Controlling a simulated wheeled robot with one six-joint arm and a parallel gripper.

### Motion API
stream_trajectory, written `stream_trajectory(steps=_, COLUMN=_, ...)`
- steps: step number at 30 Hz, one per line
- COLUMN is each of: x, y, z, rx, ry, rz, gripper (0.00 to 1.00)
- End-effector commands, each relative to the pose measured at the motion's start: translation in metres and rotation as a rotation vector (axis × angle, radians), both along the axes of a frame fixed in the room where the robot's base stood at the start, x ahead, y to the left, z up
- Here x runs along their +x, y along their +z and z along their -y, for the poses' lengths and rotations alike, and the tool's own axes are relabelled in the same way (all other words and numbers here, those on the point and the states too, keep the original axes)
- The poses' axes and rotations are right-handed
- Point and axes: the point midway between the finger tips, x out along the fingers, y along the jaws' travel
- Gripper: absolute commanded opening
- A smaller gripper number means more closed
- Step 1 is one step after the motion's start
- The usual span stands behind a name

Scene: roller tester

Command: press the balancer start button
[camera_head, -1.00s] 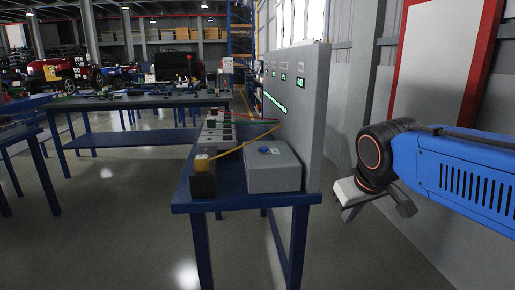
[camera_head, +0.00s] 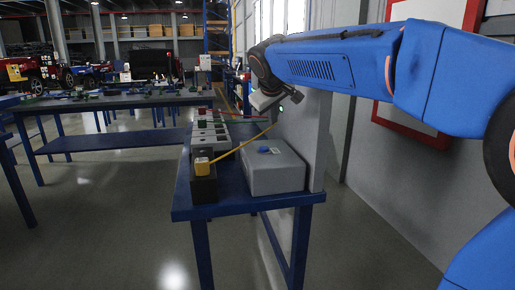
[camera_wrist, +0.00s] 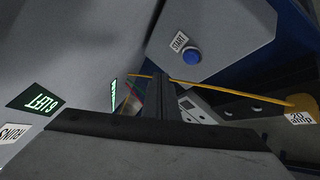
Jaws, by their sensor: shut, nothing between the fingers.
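The blue start button (camera_head: 264,150) sits on top of a grey box (camera_head: 274,176) on the near end of the blue bench. In the wrist view the round blue button (camera_wrist: 192,55) shows beside a small white label reading START (camera_wrist: 179,41). My gripper (camera_head: 264,103) is up beyond the box in the head view, close to the upright grey panel, and partly covered by my arm. In the wrist view its dark fingers (camera_wrist: 172,97) are closed together with nothing between them. They are apart from the button, which lies above them in that picture.
The upright grey panel (camera_head: 309,140) borders the box on the right; its lit green display (camera_wrist: 43,99) is close in the wrist view. A yellow rod (camera_head: 238,142) slants above the bench. A dark block with a yellow top (camera_head: 203,183) stands left of the box.

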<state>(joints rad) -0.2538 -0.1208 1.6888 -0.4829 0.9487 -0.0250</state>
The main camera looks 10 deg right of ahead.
Motion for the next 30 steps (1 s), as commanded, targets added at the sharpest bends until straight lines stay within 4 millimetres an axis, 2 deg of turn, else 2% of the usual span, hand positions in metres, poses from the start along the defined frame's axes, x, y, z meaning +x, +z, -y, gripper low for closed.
stream_trajectory(steps=3, x=0.017, y=0.007, z=-0.008, rx=-0.018, ry=0.012, rz=0.013, gripper=0.00)
stream_trajectory(steps=6, x=0.024, y=0.012, z=-0.011, rx=-0.026, ry=0.017, rz=0.020, gripper=0.00)
stream_trajectory(steps=20, x=0.027, y=0.012, z=-0.012, rx=-0.030, ry=0.020, rz=0.022, gripper=0.00)
stream_trajectory(steps=25, x=0.027, y=0.002, z=-0.012, rx=-0.031, ry=0.020, rz=0.021, gripper=0.00)
stream_trajectory(steps=30, x=0.027, y=-0.017, z=-0.012, rx=-0.031, ry=0.019, rz=0.020, gripper=0.00)
